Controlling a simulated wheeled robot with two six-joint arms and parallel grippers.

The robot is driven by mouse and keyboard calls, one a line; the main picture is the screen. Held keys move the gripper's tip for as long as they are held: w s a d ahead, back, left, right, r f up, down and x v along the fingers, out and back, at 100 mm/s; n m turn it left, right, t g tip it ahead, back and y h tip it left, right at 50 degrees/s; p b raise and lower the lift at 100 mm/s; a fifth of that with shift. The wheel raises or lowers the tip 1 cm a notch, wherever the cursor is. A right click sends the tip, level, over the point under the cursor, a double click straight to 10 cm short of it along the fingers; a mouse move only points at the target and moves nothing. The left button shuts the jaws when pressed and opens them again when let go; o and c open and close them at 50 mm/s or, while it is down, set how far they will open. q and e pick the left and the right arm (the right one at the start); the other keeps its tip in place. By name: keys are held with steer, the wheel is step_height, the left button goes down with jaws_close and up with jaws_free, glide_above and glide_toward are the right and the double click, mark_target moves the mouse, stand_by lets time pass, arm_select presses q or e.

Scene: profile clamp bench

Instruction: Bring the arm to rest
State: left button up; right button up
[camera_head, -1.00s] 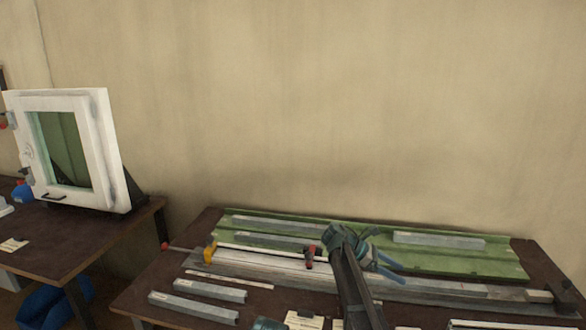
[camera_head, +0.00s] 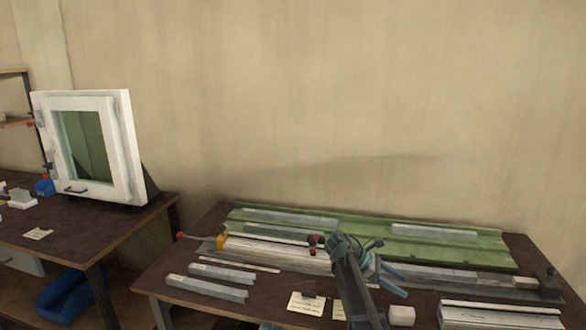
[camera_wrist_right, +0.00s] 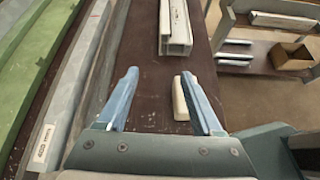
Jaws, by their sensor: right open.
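My right gripper (camera_head: 378,268) is above the clamp bench (camera_head: 150,282) in the head view, with its arm coming up from the bottom edge. In the right wrist view the gripper (camera_wrist_right: 160,98) has its two blue fingers wide apart with nothing held between them. Beyond the fingers lie the dark bench top and a white profile (camera_wrist_right: 175,28). A small pale block (camera_wrist_right: 180,98) lies on the bench close to the right finger, and I cannot tell the height between them. My left gripper is not in view.
A green tray (camera_head: 490,245) with grey profiles lies along the bench's back. Short profiles (camera_head: 205,288) and a paper note (camera_head: 306,303) lie in front. A white window frame (camera_head: 128,150) stands on the left table.

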steer(key=s+a+f+m+y+p, duration=0.1)
steer(key=s+a+f+m+y, duration=0.1)
steer(key=s+a, duration=0.6)
steer(key=s+a+f+m+t+y+p, duration=0.1)
steer(key=s+a+f+m+y, duration=0.1)
steer(key=s+a+m+y, duration=0.3)
steer(key=s+a+f+m+t+y+p, duration=0.1)
steer(key=s+a+f+m+y, duration=0.1)
steer(key=s+a, duration=1)
steer(key=s+m+y, duration=0.1)
steer(key=s+m, duration=0.1)
steer(key=s, duration=0.1)
steer(key=shift+s+a+f+p, duration=0.25)
steer(key=shift+s+p, duration=0.05)
steer(key=shift+p, duration=0.1)
